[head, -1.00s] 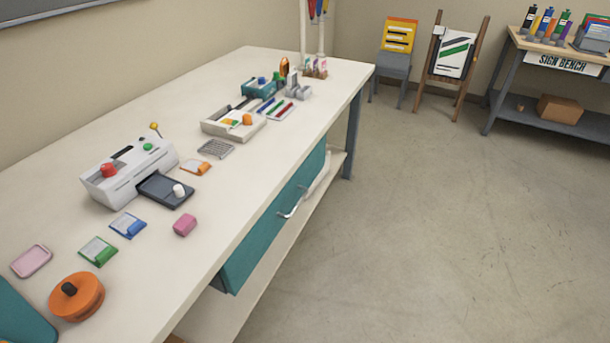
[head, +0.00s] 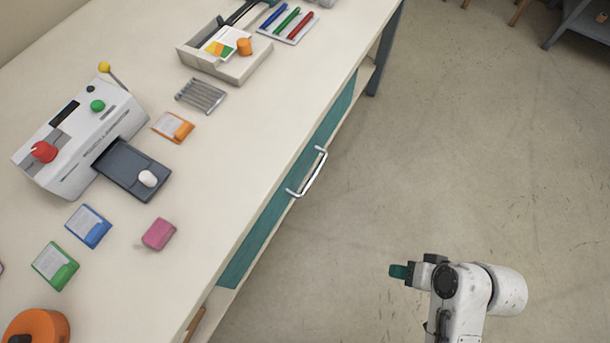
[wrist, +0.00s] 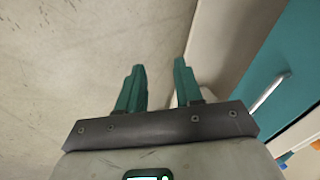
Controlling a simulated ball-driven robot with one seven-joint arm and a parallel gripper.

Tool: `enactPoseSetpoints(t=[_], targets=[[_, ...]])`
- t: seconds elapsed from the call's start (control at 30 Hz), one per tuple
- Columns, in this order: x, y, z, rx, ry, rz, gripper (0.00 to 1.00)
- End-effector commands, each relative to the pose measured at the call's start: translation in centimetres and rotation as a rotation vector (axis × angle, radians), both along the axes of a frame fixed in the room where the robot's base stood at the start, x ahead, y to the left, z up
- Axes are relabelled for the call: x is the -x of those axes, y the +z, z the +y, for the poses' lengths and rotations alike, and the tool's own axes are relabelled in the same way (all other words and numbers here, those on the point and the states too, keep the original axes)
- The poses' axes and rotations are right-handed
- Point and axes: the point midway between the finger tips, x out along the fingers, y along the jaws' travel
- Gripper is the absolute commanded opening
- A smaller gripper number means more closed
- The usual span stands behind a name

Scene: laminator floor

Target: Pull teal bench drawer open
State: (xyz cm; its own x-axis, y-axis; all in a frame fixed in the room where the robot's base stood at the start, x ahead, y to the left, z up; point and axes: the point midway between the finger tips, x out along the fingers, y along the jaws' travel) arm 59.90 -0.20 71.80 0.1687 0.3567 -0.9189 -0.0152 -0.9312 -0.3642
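The teal drawer (head: 260,232) sits under the front edge of the cream bench (head: 225,215), its front seen at a steep angle. Its silver bar handle (head: 308,172) sticks out from the front. In the wrist view, the teal drawer front (wrist: 268,70) and part of the handle (wrist: 268,92) show at the right. My gripper (head: 400,271) is over the open floor, to the lower right of the handle and apart from it. In the wrist view, its two teal fingers (wrist: 158,72) are spread with nothing between them.
A bench leg (head: 384,55) stands beyond the drawer. The floor (head: 470,150) at right is clear.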

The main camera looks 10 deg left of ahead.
Motion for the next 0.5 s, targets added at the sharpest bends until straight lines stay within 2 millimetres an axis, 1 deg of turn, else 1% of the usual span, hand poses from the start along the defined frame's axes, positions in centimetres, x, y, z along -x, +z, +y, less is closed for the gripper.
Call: enactPoseSetpoints(t=[0.03, 0.07, 0.1, 0.2, 0.3, 0.33, 0.4, 0.5], targets=[[-2.2, -1.4, 1.9, -0.107, -0.01, -0.02, 0.35], [-3.4, -1.7, 3.2, -0.178, -0.018, -0.031, 0.35], [-4.9, -2.0, 4.9, -0.272, -0.028, -0.044, 0.35], [-8.5, -1.8, 8.4, -0.498, -0.065, -0.066, 0.35], [-11.5, -0.7, 11.0, -0.693, -0.102, -0.075, 0.35], [-12.2, -0.3, 11.5, -0.743, -0.114, -0.076, 0.35], [-13.7, 0.6, 12.4, -0.841, -0.137, -0.077, 0.35], [-15.1, 1.6, 13.1, -0.937, -0.161, -0.075, 0.35]])
